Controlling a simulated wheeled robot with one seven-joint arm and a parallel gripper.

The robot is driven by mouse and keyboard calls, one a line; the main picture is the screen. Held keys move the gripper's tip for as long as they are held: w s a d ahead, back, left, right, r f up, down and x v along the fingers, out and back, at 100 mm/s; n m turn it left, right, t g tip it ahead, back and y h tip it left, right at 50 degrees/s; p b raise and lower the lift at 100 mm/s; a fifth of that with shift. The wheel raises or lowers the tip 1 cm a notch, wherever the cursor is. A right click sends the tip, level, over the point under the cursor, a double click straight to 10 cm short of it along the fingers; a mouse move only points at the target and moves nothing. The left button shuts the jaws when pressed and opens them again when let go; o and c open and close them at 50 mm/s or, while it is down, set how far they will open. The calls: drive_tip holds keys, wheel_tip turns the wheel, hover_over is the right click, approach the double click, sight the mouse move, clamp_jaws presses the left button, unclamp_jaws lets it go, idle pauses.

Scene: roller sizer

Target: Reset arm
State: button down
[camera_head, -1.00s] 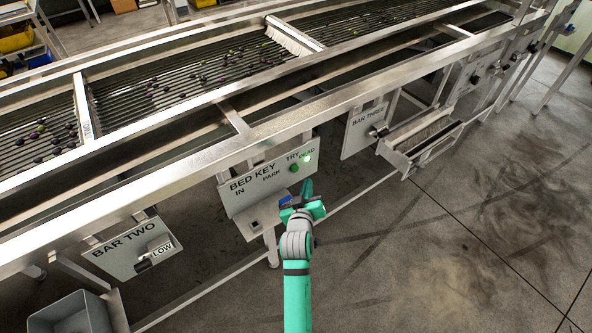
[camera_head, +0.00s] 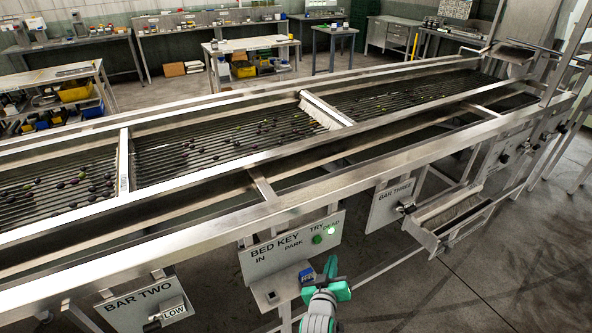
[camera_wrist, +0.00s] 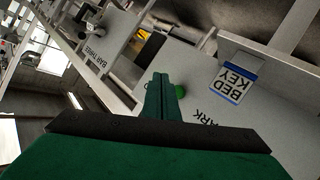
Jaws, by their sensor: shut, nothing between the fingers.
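My gripper (camera_head: 329,268) is green and shows at the bottom centre of the head view, in front of the bed key panel (camera_head: 268,262). Its fingers are together and hold nothing. In the wrist view the shut fingers (camera_wrist: 162,86) point toward the panel, with a green button (camera_wrist: 180,91) just beside them in the picture. A blue-edged "BED KEY" tag (camera_wrist: 237,78) shows to the right in the wrist view. In the head view, a green button (camera_head: 317,239) and a bright light (camera_head: 331,230) sit on the panel's right part.
The long metal roller bed (camera_head: 230,150) carries scattered dark and green fruit. The "BAR TWO" panel (camera_head: 128,308) is at lower left and the "BAR THREE" panel (camera_head: 385,208) to the right. A side chute (camera_head: 450,215) juts out at right. Open floor (camera_head: 470,290) lies at lower right. Benches stand behind.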

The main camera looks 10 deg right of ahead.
drive_tip(key=s+a+f+t+y, duration=0.1)
drive_tip(key=s+a+f+y, duration=0.15)
drive_tip(key=s+a, duration=0.65)
drive_tip(key=s+a+f+y, duration=0.1)
drive_tip(key=s+a+f, duration=0.35)
drive_tip(key=s, duration=0.85)
drive_tip(key=s+a+r, duration=0.2)
drive_tip(key=s+r, duration=0.1)
drive_tip(key=s, duration=0.4)
drive_tip(key=s+a+r+y, duration=0.1)
drive_tip(key=s+r, duration=0.3)
drive_tip(key=s, duration=0.3)
drive_tip(key=s+a+r+t+y, duration=0.1)
drive_tip(key=s+a+r, duration=0.1)
drive_tip(key=s, duration=0.5)
drive_tip(key=shift+a+r+m, duration=0.35)
drive_tip(key=shift+r+m, duration=0.05)
drive_tip(key=shift+r, duration=0.25)
